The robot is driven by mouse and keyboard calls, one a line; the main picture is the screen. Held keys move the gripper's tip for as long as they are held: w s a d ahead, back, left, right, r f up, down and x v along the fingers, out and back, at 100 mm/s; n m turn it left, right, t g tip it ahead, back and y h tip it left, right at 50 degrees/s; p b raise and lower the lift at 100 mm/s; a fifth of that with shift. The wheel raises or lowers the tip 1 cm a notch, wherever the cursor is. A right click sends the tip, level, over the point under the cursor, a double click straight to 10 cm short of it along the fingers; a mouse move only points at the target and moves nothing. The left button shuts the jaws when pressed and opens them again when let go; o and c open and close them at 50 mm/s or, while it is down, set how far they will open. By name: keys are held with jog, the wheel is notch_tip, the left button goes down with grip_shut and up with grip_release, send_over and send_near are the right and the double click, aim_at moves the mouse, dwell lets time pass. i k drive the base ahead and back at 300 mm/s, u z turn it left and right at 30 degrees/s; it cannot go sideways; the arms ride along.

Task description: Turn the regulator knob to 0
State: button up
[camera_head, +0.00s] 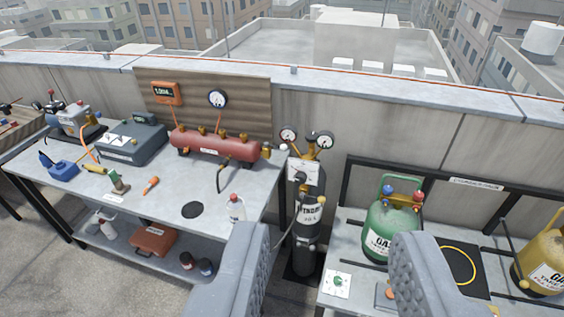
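A dark gas cylinder (307,240) with a white label reading roughly "NITROGEN" stands upright between the two benches. On its top sits a brass regulator (312,152) with two round gauges, a left gauge (289,134) and a right gauge (325,141). A white plate (303,170) with a small dark mark is at the front of the regulator. The knob and its setting are too small to make out. My gripper (332,236) is open and empty, its two grey padded fingers wide apart in the foreground. The regulator appears beyond and above the fingertips, not touched.
The right bench (345,235) holds a green cylinder (380,238), a yellow cylinder (543,268) and a white card with a green knob (337,282). A parapet wall (400,130) stands behind.

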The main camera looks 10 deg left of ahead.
aim_at(301, 177)
jog(key=z, duration=0.2)
jog(key=i, duration=1.3)
jog(key=z, duration=0.65)
